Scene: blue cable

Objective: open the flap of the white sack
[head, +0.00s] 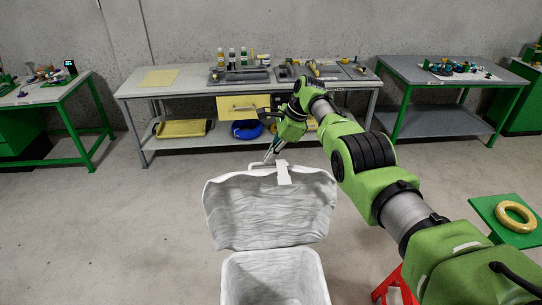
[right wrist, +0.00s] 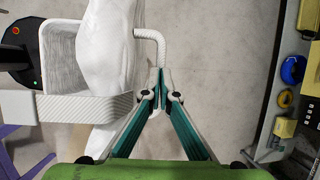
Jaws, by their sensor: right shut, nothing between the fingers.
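The white sack (head: 275,277) stands open-mouthed at the bottom middle of the head view, its inside partly visible. Its flap (head: 268,212) is raised above the opening, with a strap and a thin white handle (head: 262,165) at its top edge. In the right wrist view the flap (right wrist: 105,45) is seen nearly edge-on, and the bent handle (right wrist: 151,36) ends at my fingertips. My right gripper (right wrist: 160,78) is shut with its tips at the handle; it also shows in the head view (head: 272,154) at the flap's top edge. My left gripper is out of view.
A long workbench (head: 190,86) with bottles and trays stands behind. A yellow case (head: 182,128) and a blue cable coil (head: 247,130) lie on its lower shelf. A green stand (head: 488,212) with a yellow ring is at right. The floor left of the sack is clear.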

